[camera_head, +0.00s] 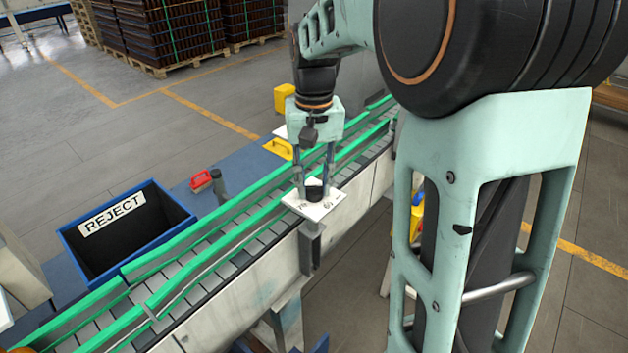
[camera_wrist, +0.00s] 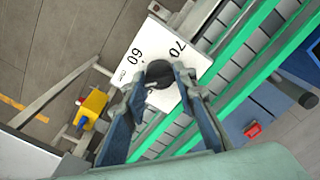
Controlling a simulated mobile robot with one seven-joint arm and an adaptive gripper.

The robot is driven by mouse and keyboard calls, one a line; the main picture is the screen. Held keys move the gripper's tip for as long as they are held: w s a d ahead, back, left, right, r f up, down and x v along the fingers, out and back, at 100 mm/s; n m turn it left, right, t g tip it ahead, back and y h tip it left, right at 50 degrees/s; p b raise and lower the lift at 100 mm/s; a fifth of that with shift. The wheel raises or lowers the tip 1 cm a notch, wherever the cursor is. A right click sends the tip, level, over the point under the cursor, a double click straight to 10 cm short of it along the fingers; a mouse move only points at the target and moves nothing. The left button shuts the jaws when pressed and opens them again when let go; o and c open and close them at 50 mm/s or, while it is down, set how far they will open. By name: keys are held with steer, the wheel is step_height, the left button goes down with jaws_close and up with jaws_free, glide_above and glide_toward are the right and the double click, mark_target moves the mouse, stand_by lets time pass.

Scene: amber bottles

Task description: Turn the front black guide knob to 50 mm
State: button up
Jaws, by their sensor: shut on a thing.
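The front black guide knob (camera_head: 315,189) sits on a white dial plate at the near side of the conveyor. It also shows in the wrist view (camera_wrist: 159,74) as a round black top. My gripper (camera_head: 315,187) points down over the plate with its fingers on either side of the knob, shut on it. In the wrist view the two fingertips (camera_wrist: 158,77) meet the knob's sides. The white dial plate (camera_wrist: 135,37) shows the printed numbers 60 and 70. The rest of the scale and the knob's pointer are hidden or too small to read.
The conveyor (camera_head: 215,270) with green guide rails runs beside the plate. Brown crates stand on pallets behind.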

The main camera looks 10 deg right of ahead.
mark_target(314, 186)
steer(key=n, duration=0.4)
steer(key=shift+n+p, duration=0.3)
steer(key=shift+n, duration=1.6)
steer(key=o, duration=1.2)
steer(key=shift+r, duration=0.1)
step_height(314, 186, up, 12)
